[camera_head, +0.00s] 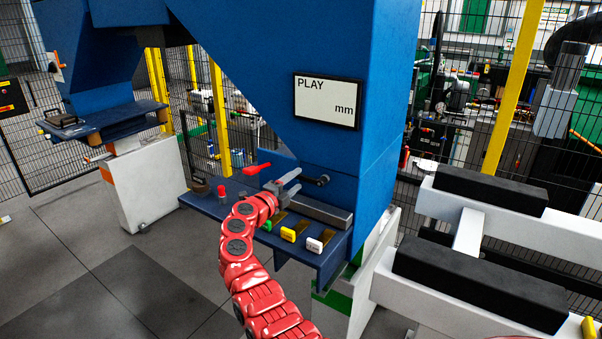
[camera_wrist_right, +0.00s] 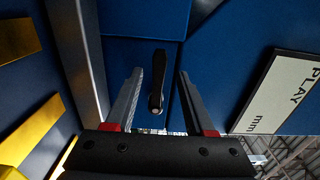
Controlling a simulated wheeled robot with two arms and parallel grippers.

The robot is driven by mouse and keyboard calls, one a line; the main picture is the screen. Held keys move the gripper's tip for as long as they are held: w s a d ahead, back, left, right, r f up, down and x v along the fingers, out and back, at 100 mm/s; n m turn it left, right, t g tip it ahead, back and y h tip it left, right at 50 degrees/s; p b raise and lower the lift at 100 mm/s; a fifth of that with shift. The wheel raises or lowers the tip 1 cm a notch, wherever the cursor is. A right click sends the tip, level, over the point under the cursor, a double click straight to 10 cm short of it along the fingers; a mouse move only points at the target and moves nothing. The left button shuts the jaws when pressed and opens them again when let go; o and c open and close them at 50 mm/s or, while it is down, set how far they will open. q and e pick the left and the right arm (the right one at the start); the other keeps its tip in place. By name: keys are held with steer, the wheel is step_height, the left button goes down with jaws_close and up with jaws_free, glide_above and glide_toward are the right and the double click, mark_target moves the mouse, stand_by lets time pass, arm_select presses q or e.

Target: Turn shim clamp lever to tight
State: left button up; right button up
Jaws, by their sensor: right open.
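A black lever (camera_head: 318,181) sits on the blue machine face just above the shelf, below the PLAY panel. I take it as the shim clamp lever; no label shows. In the right wrist view the black lever (camera_wrist_right: 157,82) appears between my two fingers, pointing up the picture, with its round pivot end lower. My right gripper (camera_head: 297,179) is open and empty, its fingers reaching toward the lever. The lever appears beyond the fingers; I see no clear contact. My left gripper is not in view.
A red handle (camera_head: 257,168) stands left of my gripper. The blue shelf (camera_head: 330,262) carries a grey bar (camera_head: 320,211) and tabs with green, yellow and white ends. The PLAY panel (camera_head: 328,101) is above. White beams with black pads (camera_head: 480,285) stand at right.

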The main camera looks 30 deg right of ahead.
mark_target(300, 178)
steer(key=x, duration=0.3)
steer(key=shift+w+d+f, duration=0.1)
steer(key=shift+d, duration=0.25)
jaws_close()
stand_by(1.3)
